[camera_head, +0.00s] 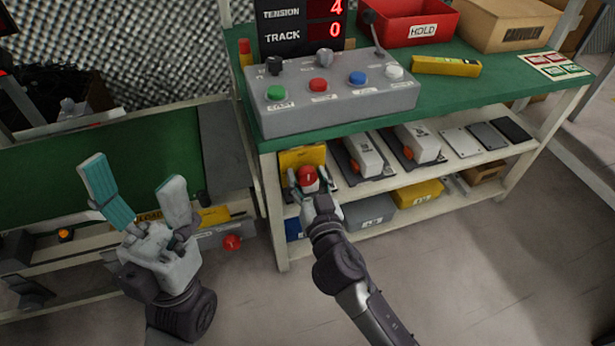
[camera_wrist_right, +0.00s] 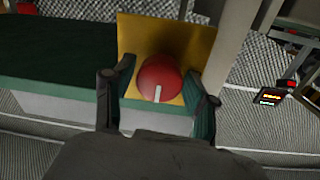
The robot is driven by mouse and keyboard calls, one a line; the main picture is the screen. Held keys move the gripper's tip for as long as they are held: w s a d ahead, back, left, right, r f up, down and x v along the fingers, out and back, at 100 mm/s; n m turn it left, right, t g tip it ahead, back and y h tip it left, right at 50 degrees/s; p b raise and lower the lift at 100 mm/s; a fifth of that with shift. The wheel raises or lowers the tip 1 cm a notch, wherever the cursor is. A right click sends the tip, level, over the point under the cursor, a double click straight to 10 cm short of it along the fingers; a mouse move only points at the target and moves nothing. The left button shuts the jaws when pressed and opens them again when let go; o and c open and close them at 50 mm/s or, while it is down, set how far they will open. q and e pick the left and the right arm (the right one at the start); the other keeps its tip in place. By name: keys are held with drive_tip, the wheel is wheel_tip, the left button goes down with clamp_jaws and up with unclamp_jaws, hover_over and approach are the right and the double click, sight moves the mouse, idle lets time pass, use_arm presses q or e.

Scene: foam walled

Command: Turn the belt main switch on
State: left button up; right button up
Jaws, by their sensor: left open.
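The switch is a red round knob (camera_head: 307,182) on a yellow plate (camera_head: 302,157), under the green bench top at its left end. In the right wrist view the knob (camera_wrist_right: 160,78) has a white mark near its lower edge, and the yellow plate (camera_wrist_right: 140,35) is behind it. My right gripper (camera_head: 310,184) is at the knob, one finger on each side. In the right wrist view narrow gaps show between the fingers (camera_wrist_right: 162,95) and the knob. My left gripper (camera_head: 138,200) is open and empty over the left conveyor's front edge.
A grey control box (camera_head: 335,103) with coloured buttons stands on the bench (camera_head: 490,86) above the knob. Shelves below hold grey-white devices (camera_head: 362,155) and bins (camera_head: 415,193). A red button (camera_head: 232,242) sits low on the conveyor front. The floor (camera_head: 470,270) in front is clear.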

drive_tip(key=c, duration=0.7)
drive_tip(key=shift+n, duration=0.3)
drive_tip(key=n, duration=0.3)
drive_tip(key=shift+n, duration=0.3)
drive_tip(key=n, duration=0.4)
drive_tip(key=shift+n, duration=0.3)
drive_tip(key=n, duration=0.4)
drive_tip(key=shift+n+y+p, duration=0.35)
drive_tip(key=shift+n+y, duration=0.05)
drive_tip(key=shift+n+p, duration=0.3)
drive_tip(key=shift+n, duration=2.1)
drive_tip(key=shift+f, duration=0.1)
